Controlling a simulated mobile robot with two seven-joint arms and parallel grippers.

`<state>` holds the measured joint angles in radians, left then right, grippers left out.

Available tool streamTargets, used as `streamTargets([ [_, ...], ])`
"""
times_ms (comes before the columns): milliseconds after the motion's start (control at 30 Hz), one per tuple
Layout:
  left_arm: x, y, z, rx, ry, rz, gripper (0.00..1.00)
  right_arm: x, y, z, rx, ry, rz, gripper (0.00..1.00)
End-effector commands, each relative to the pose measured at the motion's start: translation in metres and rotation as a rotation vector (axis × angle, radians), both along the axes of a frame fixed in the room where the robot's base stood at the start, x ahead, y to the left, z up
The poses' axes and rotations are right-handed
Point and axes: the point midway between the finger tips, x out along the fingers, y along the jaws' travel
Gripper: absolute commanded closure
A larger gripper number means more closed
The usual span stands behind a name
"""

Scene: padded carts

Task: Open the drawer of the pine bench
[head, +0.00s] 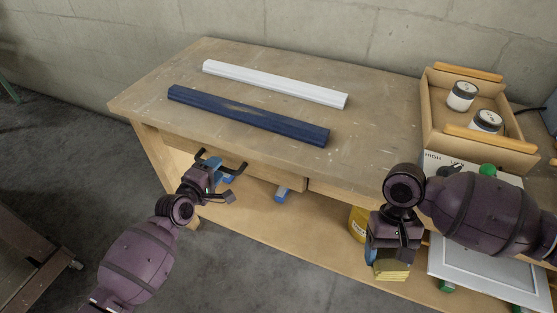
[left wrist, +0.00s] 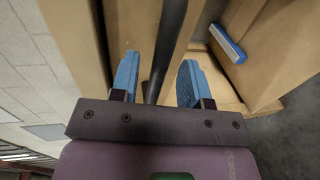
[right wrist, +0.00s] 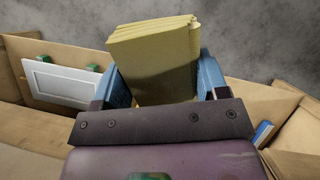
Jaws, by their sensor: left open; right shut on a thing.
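The pine bench (head: 180,75) stands against the wall, with a wooden drawer front (head: 285,177) under its top. A black bar handle (head: 239,170) is on the front; in the left wrist view the dark bar (left wrist: 170,40) runs between the blue fingers. My left gripper (head: 222,174) is open around the bar, and I cannot tell whether either finger touches it. The drawer looks shut or nearly so, its front partly hidden by my gripper. My right gripper (right wrist: 165,85) is shut on a yellow block (right wrist: 155,50), which also shows in the head view (head: 392,271).
A white bar (head: 275,82) and a dark blue bar (head: 245,115) lie on the bench top. A box (head: 520,158) with two jars stands at right. A blue item (head: 283,193), a yellow container (head: 358,222) and a white framed panel (head: 490,270) are lower down. Open floor lies at left.

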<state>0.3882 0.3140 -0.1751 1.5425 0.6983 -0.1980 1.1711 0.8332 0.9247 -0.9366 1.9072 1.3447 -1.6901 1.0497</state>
Motion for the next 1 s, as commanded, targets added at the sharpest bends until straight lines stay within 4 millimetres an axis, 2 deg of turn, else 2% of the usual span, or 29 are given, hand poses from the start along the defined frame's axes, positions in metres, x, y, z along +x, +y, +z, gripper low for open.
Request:
streamTargets([
  [200,0.013,-0.005,-0.004,0.000,0.001,0.000,0.58,-0.002,0.000,-0.007,0.000,0.011,0.000,0.58],
  [500,0.015,-0.006,-0.003,0.000,-0.001,0.000,0.58,-0.002,0.000,-0.007,0.000,0.011,0.000,0.58],
  [567,0.015,-0.006,-0.003,0.000,-0.001,0.000,0.64,-0.002,0.000,-0.007,0.000,0.011,0.000,0.58],
  [800,0.015,-0.006,-0.003,0.000,0.000,0.000,1.00,-0.002,0.000,-0.007,0.000,0.011,0.000,0.58],
  [1000,0.015,-0.006,-0.003,0.000,0.000,0.000,1.00,-0.002,0.000,-0.007,0.000,0.011,0.000,0.58],
])
